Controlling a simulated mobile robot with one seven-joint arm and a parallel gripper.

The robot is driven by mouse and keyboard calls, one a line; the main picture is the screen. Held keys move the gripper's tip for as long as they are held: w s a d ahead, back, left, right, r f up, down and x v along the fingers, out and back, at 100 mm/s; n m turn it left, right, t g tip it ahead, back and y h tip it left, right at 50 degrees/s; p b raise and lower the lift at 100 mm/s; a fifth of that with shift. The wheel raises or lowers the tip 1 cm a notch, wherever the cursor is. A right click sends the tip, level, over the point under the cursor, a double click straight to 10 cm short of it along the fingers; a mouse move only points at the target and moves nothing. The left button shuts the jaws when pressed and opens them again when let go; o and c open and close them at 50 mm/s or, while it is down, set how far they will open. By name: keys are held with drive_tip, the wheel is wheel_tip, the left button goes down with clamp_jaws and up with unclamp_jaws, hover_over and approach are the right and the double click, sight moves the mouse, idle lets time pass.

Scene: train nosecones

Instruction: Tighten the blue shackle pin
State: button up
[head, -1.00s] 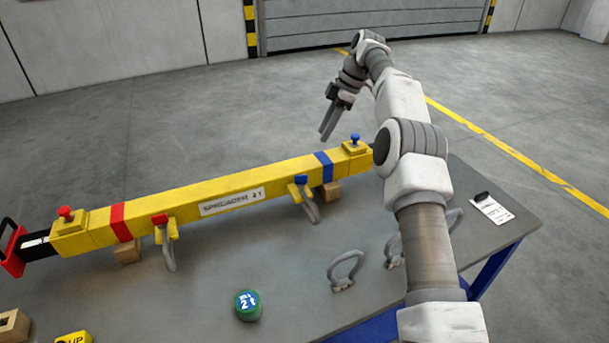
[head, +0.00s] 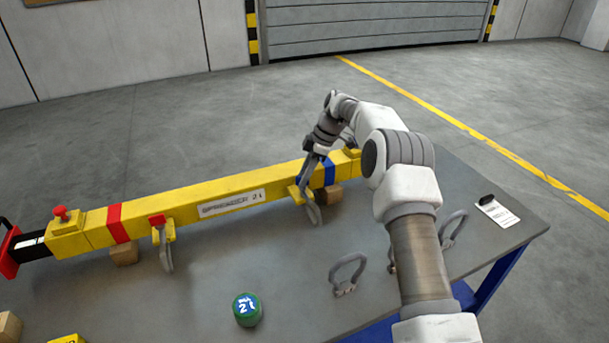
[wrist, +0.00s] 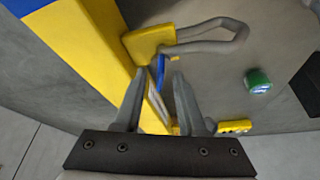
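The yellow spreader beam (head: 185,208) lies across the table. Its right lug (wrist: 148,44), near the blue band (head: 329,172), carries a grey shackle (head: 312,210), which also shows in the wrist view (wrist: 212,38). The blue shackle pin (wrist: 160,70) shows in the wrist view, but my gripper hides it in the head view. My gripper (head: 303,192) is over that lug, pointing down. In the wrist view its two fingers (wrist: 160,76) stand apart, with the blue pin between their tips. I cannot tell whether they touch it.
A second shackle with a red pin (head: 157,219) hangs on the left lug. Loose shackles (head: 347,275) lie front right. A green weight (head: 247,310) stands at the front. A tag (head: 497,211) lies at the right. Wooden blocks (head: 124,253) support the beam.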

clamp_jaws()
idle(0.6)
